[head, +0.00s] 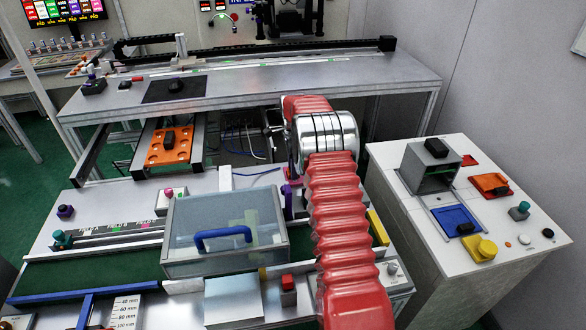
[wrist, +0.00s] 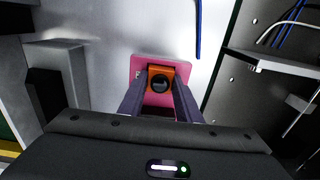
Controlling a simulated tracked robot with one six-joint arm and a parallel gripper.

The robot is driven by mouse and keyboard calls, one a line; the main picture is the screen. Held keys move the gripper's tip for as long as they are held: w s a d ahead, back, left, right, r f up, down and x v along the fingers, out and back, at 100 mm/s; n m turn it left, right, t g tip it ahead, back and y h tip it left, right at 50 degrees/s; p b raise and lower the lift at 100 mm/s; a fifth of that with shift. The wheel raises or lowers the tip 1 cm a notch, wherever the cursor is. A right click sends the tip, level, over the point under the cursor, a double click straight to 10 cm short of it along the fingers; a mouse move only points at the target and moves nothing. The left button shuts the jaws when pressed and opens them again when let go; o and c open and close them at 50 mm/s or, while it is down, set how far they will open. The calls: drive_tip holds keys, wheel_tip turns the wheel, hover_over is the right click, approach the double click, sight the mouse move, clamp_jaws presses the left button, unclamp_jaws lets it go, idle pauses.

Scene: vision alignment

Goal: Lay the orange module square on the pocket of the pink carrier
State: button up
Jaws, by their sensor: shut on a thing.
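The orange module (wrist: 158,71) has a dark round lens on its face and is held between the two fingers of my gripper (wrist: 160,94) in the wrist view. The pink carrier (wrist: 140,66) lies on the grey metal surface beyond the module, showing around it. The module covers the middle of the carrier, so the pocket is hidden, and I cannot tell whether the two touch. In the head view my red-sleeved arm hides my gripper and the module.
A clear-lidded box with a blue handle (head: 223,236) stands left of my arm. An orange tray (head: 158,158) holding a black part lies at the back left. A white cabinet (head: 430,255) with a blue tray (head: 449,217) stands right. In the wrist view, a dark block (wrist: 45,95) stands left.

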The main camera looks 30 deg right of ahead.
drive_tip(key=shift+s+f, duration=0.2)
drive_tip(key=shift+f, duration=0.5)
drive_tip(key=o, duration=1.1)
drive_tip(key=shift+o, duration=0.2)
wheel_tip(320, 180, up, 15)
drive_tip(key=shift+w, duration=0.3)
drive_tip(key=shift+r, duration=0.1)
